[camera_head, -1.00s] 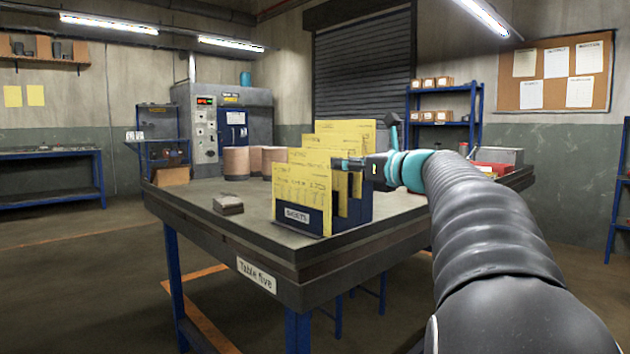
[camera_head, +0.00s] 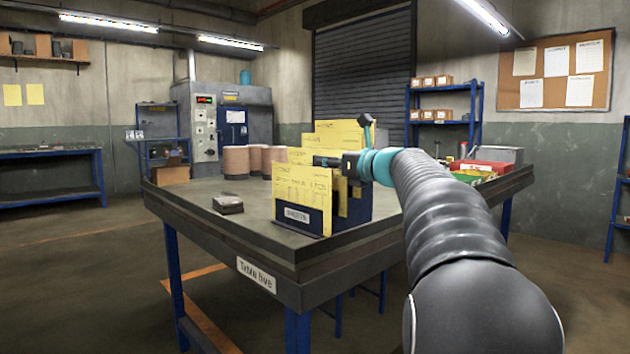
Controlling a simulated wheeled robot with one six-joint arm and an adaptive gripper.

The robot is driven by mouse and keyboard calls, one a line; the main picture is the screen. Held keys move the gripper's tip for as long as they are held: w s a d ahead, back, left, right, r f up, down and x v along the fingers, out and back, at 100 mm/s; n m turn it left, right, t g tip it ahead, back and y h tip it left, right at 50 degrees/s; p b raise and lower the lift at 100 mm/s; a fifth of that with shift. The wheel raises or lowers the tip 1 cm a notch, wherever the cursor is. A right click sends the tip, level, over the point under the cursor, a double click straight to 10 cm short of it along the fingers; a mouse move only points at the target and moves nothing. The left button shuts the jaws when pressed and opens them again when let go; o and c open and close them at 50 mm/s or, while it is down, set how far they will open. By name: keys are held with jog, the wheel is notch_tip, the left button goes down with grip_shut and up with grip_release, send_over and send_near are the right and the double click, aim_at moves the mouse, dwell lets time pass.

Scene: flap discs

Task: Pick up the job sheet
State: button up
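Yellow job sheets stand upright in several tiers in a dark blue rack (camera_head: 297,216) on the table. The front job sheet (camera_head: 300,184) has handwriting and shows above the rack's white label. More sheets (camera_head: 337,132) stand behind it. My gripper (camera_head: 322,161) is at the right end of the front sheet's top edge, in front of the sheets behind. Its fingers are small and dark here, and I cannot tell whether they are open or shut, or touch a sheet.
The table (camera_head: 190,205) carries a small stack of grey-brown pieces (camera_head: 228,204) left of the rack and brown cylinders (camera_head: 236,162) behind it. A red box (camera_head: 485,167) lies at the right. The table's left part is mostly clear.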

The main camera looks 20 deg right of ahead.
grip_shut()
notch_tip(320, 180, up, 18)
jog(key=p, duration=0.6)
dwell(0.7)
